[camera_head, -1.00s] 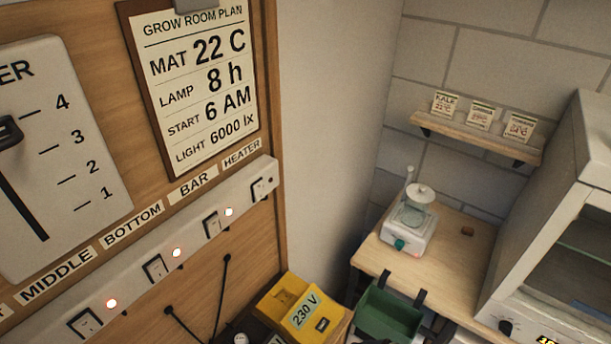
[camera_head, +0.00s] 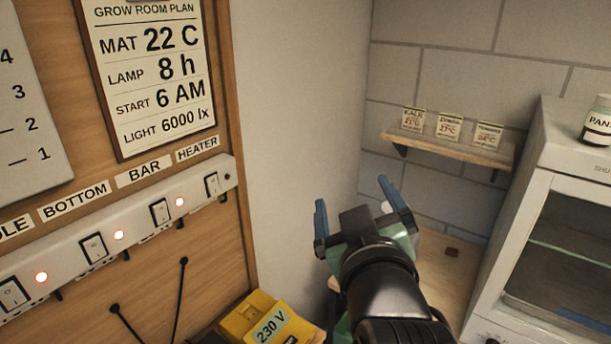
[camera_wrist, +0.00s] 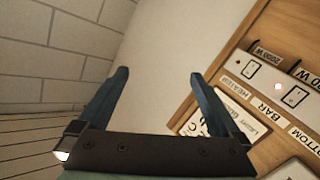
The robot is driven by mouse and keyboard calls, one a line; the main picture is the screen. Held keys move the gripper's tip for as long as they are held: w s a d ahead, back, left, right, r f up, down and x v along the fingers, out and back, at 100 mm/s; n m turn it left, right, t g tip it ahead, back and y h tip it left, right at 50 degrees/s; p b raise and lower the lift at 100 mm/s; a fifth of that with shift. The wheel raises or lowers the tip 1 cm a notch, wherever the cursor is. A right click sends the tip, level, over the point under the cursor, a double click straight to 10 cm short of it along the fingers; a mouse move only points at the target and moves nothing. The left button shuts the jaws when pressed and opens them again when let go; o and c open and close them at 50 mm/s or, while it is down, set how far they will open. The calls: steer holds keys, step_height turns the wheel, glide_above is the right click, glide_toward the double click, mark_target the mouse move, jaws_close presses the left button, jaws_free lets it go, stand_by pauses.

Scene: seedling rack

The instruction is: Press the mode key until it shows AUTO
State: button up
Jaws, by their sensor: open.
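No key marked mode and no AUTO reading can be made out in either view. My gripper (camera_head: 354,200) is in the middle of the head view, fingers spread and empty, in front of the corner and the wooden bench. In the wrist view my gripper (camera_wrist: 158,76) also has its two blue fingers apart with nothing between them. The white power strip (camera_head: 133,237) on the wooden board has rocker switches and several lit red lamps. It also shows at the right of the wrist view (camera_wrist: 262,88), apart from the fingers.
A white cabinet (camera_head: 545,150) with a glass door stands at the right, a jar (camera_head: 597,122) on top. A small shelf (camera_head: 450,149) holds seed packets. A yellow 230 V box (camera_head: 240,318) is at the bottom. The plan board (camera_head: 150,75) hangs upper left.

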steer(key=s+a+r+m+t+b, duration=0.2)
steer(key=s+a+r+t, duration=0.1)
steer(key=s+r+t, duration=0.2)
steer(key=s+a+r+m+t+b, duration=0.2)
steer(key=s+r+t, duration=0.3)
steer(key=s+r, duration=0.4)
step_height(320, 180, up, 6)
steer(key=shift+s+a+f+m+b, duration=0.2)
steer(key=shift+s+a+m+b, duration=0.2)
steer(key=shift+a+b, duration=0.25)
steer(key=shift+c, duration=1.1)
jaws_close()
